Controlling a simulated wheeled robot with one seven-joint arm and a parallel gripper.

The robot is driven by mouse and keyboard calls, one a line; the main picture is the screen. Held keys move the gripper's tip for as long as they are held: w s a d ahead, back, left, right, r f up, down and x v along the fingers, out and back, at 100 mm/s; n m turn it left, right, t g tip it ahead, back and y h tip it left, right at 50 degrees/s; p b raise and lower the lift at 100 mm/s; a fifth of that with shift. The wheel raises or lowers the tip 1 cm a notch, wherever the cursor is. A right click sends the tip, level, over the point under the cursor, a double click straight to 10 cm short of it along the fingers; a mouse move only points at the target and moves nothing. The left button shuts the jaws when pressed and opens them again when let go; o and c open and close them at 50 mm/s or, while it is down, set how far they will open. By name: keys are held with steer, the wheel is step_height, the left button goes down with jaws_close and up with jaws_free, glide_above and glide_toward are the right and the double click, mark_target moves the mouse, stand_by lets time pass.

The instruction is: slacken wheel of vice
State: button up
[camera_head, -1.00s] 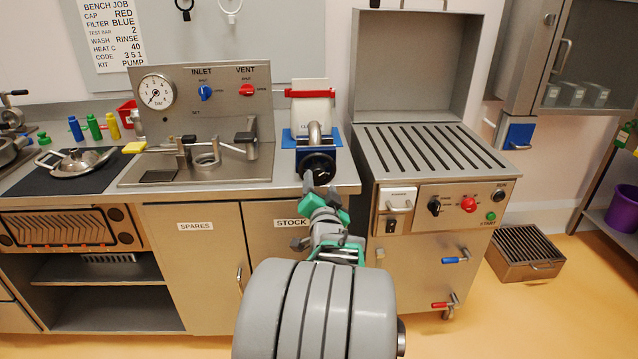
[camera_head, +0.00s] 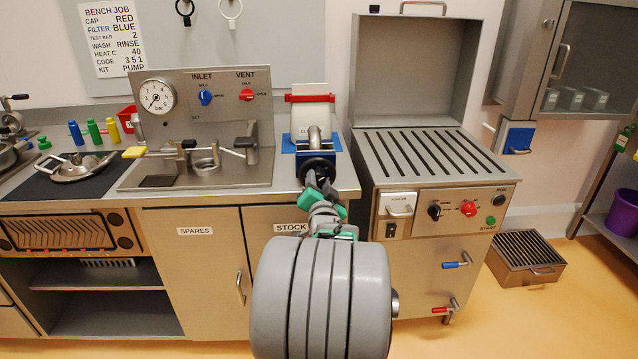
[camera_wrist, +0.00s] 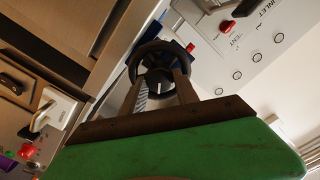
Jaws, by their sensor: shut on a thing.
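The vice (camera_head: 303,141) is blue and stands on a blue base at the right end of the bench. A metal pipe piece (camera_head: 314,135) shows at its top. Its black wheel (camera_head: 317,168) faces me at the front. My gripper (camera_head: 318,184) is at the wheel and shut on it. In the wrist view the dark ring of the wheel (camera_wrist: 155,50) lies at the tips of my gripper's two fingers (camera_wrist: 160,84). My arm hides the lower side of the wheel in the head view.
A gauge panel (camera_head: 206,95) stands left of the vice. A steel machine with an open lid (camera_head: 415,75) and a slatted top stands close on the right. Cupboard doors (camera_head: 195,270) lie below the bench. A slatted box (camera_head: 525,260) sits on the floor.

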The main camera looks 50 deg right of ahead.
jaws_close()
steer(key=shift+f+n+b, duration=0.15)
steer(key=shift+n+b, duration=0.25)
steer(key=shift+b, duration=0.3)
steer(key=n+b, duration=0.2)
steer(key=b, duration=0.2)
steer(key=shift+a+f+n, duration=0.1)
steer(key=shift+n, duration=0.3)
steer(key=n+b, duration=0.3)
steer(key=b, duration=0.1)
steer(key=shift+r+n+b, duration=0.3)
steer(key=shift+n+b, duration=0.8)
steer(key=shift+n, duration=0.1)
steer(key=shift+r, duration=0.1)
